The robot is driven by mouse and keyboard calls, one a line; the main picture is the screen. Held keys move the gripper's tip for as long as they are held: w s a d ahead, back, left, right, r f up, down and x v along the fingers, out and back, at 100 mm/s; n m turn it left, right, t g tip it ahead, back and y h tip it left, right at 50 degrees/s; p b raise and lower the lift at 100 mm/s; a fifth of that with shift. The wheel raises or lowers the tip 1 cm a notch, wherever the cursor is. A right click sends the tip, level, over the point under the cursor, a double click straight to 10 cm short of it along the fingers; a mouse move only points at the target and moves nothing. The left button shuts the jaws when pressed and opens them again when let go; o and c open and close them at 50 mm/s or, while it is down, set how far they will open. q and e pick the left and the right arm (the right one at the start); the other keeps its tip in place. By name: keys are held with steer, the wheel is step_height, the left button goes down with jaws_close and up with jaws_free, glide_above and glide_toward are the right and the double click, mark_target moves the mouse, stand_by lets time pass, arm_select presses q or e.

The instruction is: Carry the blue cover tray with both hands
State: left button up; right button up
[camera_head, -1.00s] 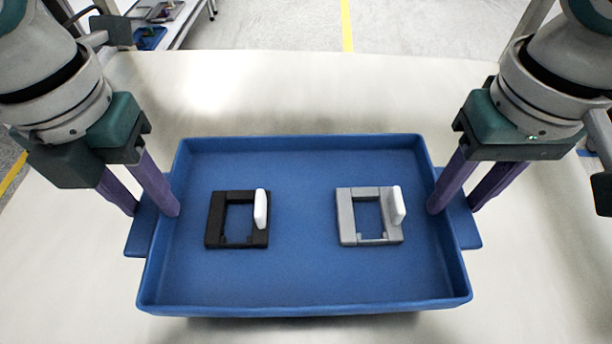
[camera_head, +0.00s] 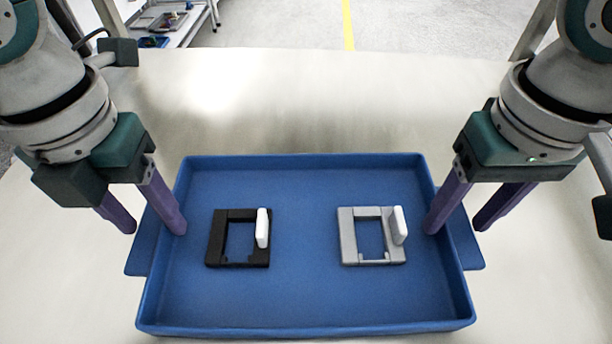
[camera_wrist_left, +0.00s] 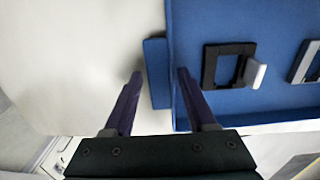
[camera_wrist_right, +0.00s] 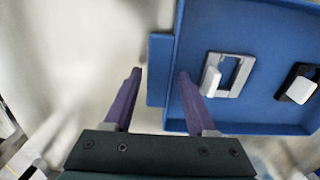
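The blue cover tray (camera_head: 300,315) is in the middle of the head view, over the pale table. My left gripper (camera_head: 150,228) is open around the tray's left side, one finger inside the wall and one outside. The left wrist view shows the left handle (camera_wrist_left: 156,75) between those fingers, with small gaps. My right gripper (camera_head: 455,225) is open around the right side in the same way. The right wrist view shows the right handle (camera_wrist_right: 160,70) between its fingers. A black cover (camera_head: 215,240) and a grey cover (camera_head: 348,240), each with a white tab, lie in the tray.
The pale table (camera_head: 300,90) is bare behind the tray and at its sides. A second table (camera_head: 185,30) with small items stands at the back left. A yellow line (camera_head: 347,25) runs along the grey floor.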

arm_select(q)
steer(key=shift+o, duration=0.9)
arm_select(e)
steer(key=shift+o, duration=0.9)
steer(key=shift+r, duration=0.3)
arm_select(q)
step_height(320, 180, up, 12)
arm_select(e)
step_height(320, 180, up, 12)
steer(key=shift+f, duration=0.25)
